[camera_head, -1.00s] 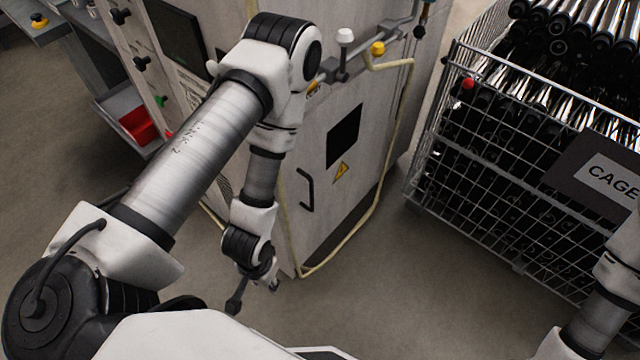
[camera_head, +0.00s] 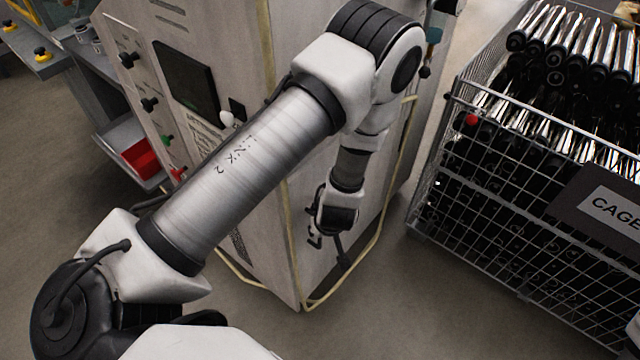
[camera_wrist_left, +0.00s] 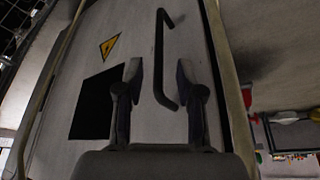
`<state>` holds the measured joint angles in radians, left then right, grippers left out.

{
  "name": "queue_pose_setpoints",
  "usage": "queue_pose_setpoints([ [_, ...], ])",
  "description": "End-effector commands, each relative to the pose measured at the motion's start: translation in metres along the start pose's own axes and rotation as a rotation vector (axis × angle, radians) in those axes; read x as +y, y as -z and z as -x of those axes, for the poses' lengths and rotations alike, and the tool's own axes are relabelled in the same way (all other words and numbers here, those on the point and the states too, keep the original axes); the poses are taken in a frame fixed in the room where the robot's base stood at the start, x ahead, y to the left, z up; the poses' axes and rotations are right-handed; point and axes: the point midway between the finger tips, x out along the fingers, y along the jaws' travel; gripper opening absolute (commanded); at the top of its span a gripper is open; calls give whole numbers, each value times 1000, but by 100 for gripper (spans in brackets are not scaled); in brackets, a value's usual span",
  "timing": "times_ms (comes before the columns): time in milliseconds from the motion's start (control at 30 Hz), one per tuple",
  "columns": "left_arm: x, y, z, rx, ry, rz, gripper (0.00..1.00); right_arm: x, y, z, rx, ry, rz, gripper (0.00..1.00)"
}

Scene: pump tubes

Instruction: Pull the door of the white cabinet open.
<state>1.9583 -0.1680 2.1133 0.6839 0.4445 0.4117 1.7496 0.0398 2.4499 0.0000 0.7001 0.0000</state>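The white cabinet (camera_head: 225,35) stands in front of me, partly hidden by my left arm in the head view. Its door (camera_wrist_left: 130,25) fills much of the left wrist view and looks shut, with a dark bar handle (camera_wrist_left: 159,50), a yellow warning triangle (camera_wrist_left: 109,46) and a black panel (camera_wrist_left: 96,103). My left gripper (camera_wrist_left: 158,75) is open, and in the wrist view the handle appears between its two fingers. I cannot tell how far the fingertips are from the door. In the head view the left gripper (camera_head: 330,250) is low at the door. My right gripper is out of view.
A wire cage (camera_head: 480,215) full of dark tubes stands close on the right of the cabinet. A red bin (camera_head: 141,157) sits on a shelf at left. Grey floor in front is clear.

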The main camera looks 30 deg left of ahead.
Motion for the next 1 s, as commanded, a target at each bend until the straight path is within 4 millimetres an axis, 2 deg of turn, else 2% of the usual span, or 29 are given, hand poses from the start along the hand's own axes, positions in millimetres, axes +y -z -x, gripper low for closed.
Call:
queue_pose_setpoints([
  [167,2,2,-17,3,-5,0,37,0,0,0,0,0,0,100],
  [433,1,2,-66,3,-4,-4,37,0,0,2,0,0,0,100],
  [567,1,2,-75,4,-5,-4,37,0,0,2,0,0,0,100],
  [767,1,2,-76,4,-5,-6,37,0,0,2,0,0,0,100],
  [800,1,2,-76,4,-5,-6,23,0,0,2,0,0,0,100],
  [867,1,2,-76,4,-5,-6,2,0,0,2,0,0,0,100],
  [1000,1,2,-76,4,-5,-6,0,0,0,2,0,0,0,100],
])
